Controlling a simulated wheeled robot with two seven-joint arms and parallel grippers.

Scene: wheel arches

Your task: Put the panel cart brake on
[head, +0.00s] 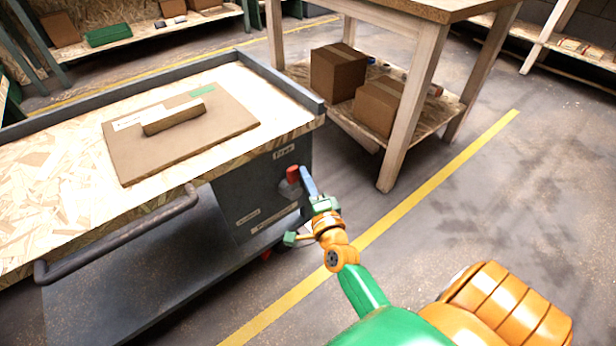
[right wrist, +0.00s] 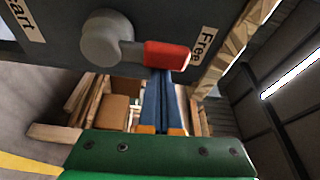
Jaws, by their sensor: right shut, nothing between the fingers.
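The panel cart (head: 60,210) stands at the left with a dark end panel (head: 240,205). On that panel is the brake lever, with a round grey hub (right wrist: 106,40) and a red handle (right wrist: 167,55); the red handle also shows in the head view (head: 293,174). In the right wrist view the handle points from the hub towards a label reading "Free" (right wrist: 203,45). My right gripper (head: 305,172) has its blue fingers together and empty, the tips right at the red handle. I cannot tell whether they touch it. My left gripper is not in view.
A brown board (head: 180,135) with a small block lies on the cart top. A grey push bar (head: 120,235) runs along its near side. A wooden table (head: 410,110) with cardboard boxes (head: 338,72) below stands behind. The floor at the right is clear.

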